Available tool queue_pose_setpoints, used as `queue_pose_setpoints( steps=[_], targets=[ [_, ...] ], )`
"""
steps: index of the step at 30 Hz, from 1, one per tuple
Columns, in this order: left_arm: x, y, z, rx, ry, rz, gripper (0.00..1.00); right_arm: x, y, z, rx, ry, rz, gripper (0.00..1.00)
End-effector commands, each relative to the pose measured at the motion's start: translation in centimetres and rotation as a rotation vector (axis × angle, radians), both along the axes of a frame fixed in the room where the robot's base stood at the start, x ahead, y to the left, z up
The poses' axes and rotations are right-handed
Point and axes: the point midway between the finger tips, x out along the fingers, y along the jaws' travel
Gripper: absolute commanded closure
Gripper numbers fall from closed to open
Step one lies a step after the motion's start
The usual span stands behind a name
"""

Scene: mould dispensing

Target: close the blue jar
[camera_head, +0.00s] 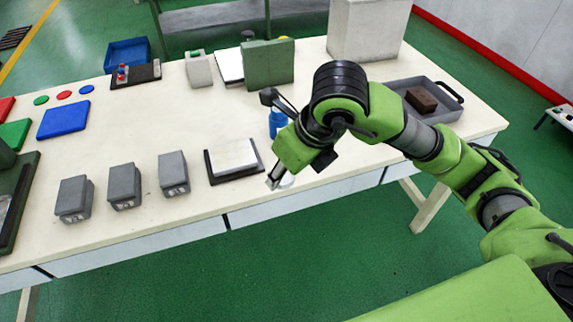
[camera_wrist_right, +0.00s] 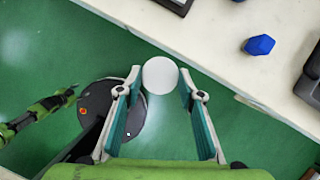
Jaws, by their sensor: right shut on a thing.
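My right gripper (camera_wrist_right: 160,80) is shut on a round white lid (camera_wrist_right: 160,75), held between its fingertips. In the head view the right gripper (camera_head: 275,182) hangs near the table's front edge, with the lid (camera_head: 287,181) partly hidden behind it. The blue jar (camera_head: 277,122) stands on the table behind the gripper, partly covered by my arm. In the right wrist view the blue jar (camera_wrist_right: 258,45) is to the right of the lid and apart from it. My left arm shows small at the left of that view; its finger state is unclear.
A white slab on a dark plate (camera_head: 234,160) lies left of the right gripper. Several grey blocks (camera_head: 124,187) stand further left. A grey tray (camera_head: 447,107) with a brown block (camera_head: 421,99) is at the right. A green box (camera_head: 268,64) stands behind the jar.

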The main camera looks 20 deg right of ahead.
Motion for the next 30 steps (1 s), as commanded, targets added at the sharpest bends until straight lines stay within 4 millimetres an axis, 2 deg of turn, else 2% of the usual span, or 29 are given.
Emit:
queue_pose_setpoints(
  steps=[14,18,23,30],
  targets=[
    [0.0,0.0,-0.1,0.000,0.000,0.000,0.49,-0.5,0.2,0.2,0.001,0.000,0.000,0.72],
    [0.0,0.0,-0.1,0.000,0.000,0.000,0.49,-0.6,0.0,-0.3,-0.002,0.004,0.041,0.72],
    [0.0,0.0,-0.1,0.000,0.000,0.000,0.49,-1.2,-0.5,-1.9,-0.001,0.006,0.225,0.72],
    [0.0,0.0,-0.1,0.000,0.000,0.000,0.49,-2.6,-1.4,-4.9,0.003,0.006,0.647,0.72]
  ],
)
